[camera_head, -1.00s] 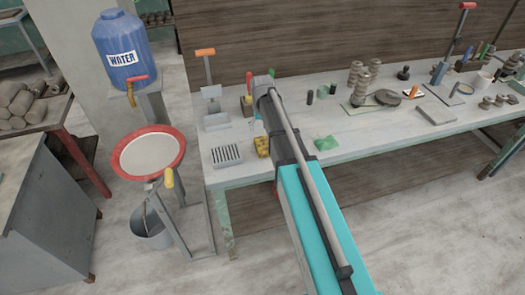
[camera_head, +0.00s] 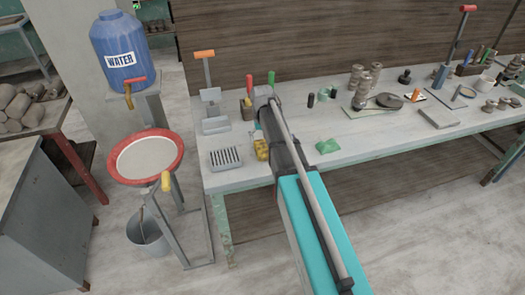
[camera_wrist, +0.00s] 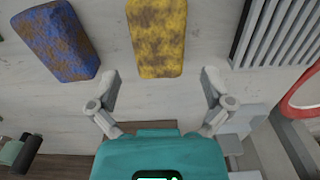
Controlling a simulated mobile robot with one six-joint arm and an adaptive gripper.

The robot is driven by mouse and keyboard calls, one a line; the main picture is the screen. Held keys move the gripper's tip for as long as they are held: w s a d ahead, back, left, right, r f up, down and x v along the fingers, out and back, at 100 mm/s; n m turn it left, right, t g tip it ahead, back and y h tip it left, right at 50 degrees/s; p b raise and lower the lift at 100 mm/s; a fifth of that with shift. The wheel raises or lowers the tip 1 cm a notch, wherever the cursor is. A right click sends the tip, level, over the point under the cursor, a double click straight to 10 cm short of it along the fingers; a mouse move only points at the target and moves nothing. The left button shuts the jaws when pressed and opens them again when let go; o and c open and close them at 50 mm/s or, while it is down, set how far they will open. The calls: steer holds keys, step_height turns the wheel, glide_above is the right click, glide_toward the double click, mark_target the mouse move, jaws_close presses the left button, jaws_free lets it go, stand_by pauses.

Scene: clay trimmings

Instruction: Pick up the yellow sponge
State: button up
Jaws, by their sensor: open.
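The yellow sponge (camera_wrist: 158,38), stained brown, lies at the top middle of the wrist view on the pale bench top. In the head view the sponge (camera_head: 261,150) shows near the front left of the bench, partly hidden by my arm. My gripper (camera_wrist: 161,75) is open and empty. Its fingertips are spread wider than the sponge, at the level of its near end in the picture. I cannot tell the height gap between them. The gripper is hidden behind my arm in the head view.
A blue, brown-stained sponge (camera_wrist: 55,40) lies left of the yellow one. A grey slatted rack (camera_wrist: 280,35) lies to the right. In the head view, a green item (camera_head: 327,146) lies right of my arm, and a red-rimmed basin (camera_head: 180,160) stands left of the bench.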

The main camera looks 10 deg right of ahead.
mark_target(263, 146)
steer(key=shift+f, duration=0.1)
steer(key=shift+d+f+b, duration=0.1)
steer(key=shift+f+b, duration=2.45)
steer(key=shift+b, duration=0.1)
steer(key=c, duration=0.7)
